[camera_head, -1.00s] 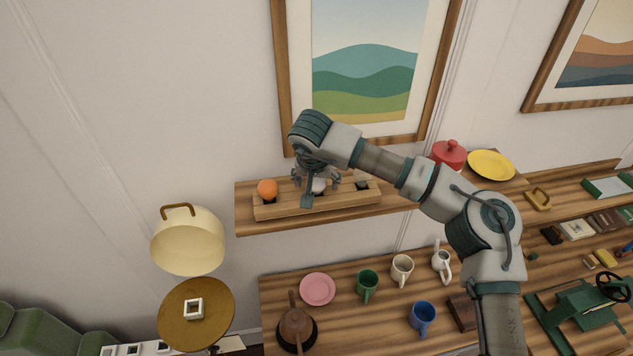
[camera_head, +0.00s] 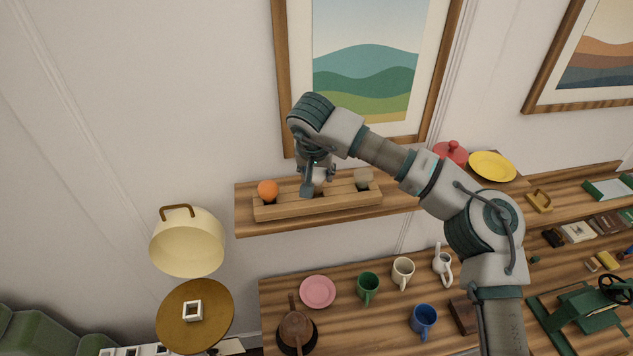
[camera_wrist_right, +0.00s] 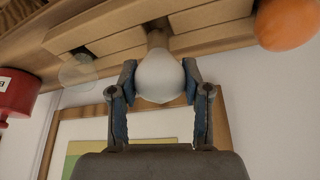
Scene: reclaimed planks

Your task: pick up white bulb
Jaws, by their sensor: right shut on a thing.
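The white bulb (camera_wrist_right: 160,75) sits between the two fingers of my right gripper (camera_wrist_right: 158,82) in the right wrist view. The fingers press on both its sides, and its narrow neck still meets a slot of the wooden rack. In the head view my right gripper (camera_head: 318,185) is over the middle of the wooden rack (camera_head: 330,206), and the bulb (camera_head: 319,183) is partly hidden behind a finger. An orange bulb (camera_head: 268,189) stands at the rack's left end and a clear bulb (camera_head: 363,178) at its right. My left gripper is not in view.
The rack stands on a wooden wall shelf (camera_head: 246,226), below a framed picture (camera_head: 365,75). A red pot (camera_head: 451,152) and a yellow plate (camera_head: 492,166) stand to the right. Mugs, including a green one (camera_head: 368,287), stand on the lower surface. A cream lamp shade (camera_head: 187,242) is at left.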

